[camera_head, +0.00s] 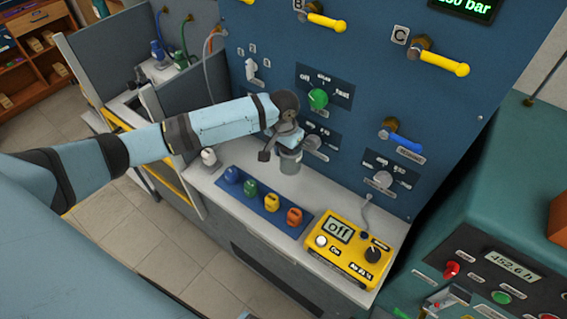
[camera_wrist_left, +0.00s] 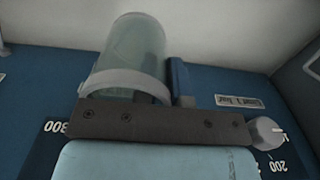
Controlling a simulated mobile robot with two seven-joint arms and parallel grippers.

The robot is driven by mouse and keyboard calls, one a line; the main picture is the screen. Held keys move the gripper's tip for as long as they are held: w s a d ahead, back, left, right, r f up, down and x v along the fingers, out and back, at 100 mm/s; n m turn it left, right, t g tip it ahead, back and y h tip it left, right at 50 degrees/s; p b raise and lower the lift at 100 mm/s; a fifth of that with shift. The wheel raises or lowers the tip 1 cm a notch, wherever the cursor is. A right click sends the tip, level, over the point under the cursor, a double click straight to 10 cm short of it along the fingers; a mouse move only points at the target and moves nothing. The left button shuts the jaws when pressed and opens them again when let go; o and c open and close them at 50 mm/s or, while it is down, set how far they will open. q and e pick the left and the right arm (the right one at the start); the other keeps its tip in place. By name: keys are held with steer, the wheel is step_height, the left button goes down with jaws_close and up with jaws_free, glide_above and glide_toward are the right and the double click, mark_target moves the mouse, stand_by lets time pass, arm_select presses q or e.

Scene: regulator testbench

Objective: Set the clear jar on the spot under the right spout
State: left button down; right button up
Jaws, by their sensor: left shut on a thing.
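The clear jar (camera_head: 290,163) is a greyish see-through cylinder with a pale band. My left gripper (camera_head: 289,140) is shut on it, close in front of the blue panel and over the back of the white bench top. The jar looks roughly upright; I cannot tell whether its base touches the bench. In the left wrist view the jar (camera_wrist_left: 132,55) stands out beyond the dark gripper bar (camera_wrist_left: 160,122). I cannot make out the right spout or the spot under it; my gripper and arm cover part of that area. My right gripper is not in view.
A blue mat (camera_head: 262,203) with several coloured weights lies in front of the jar. A yellow meter (camera_head: 347,243) reading "off" stands to the right. Knobs, including a green one (camera_head: 318,98), and yellow levers (camera_head: 443,62) stick out from the panel (camera_head: 275,40). A grey partition stands left.

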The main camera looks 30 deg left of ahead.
mark_target(282, 159)
arm_select(q)
step_height(282, 159, down, 3)
steer(key=shift+s+a+f, duration=0.1)
steer(key=shift+s+f, duration=0.05)
steer(key=shift+w+f, duration=0.2)
steer(key=shift+f, duration=1.25)
steer(key=shift+f, duration=0.15)
steer(key=c, duration=1.2)
jaws_free()
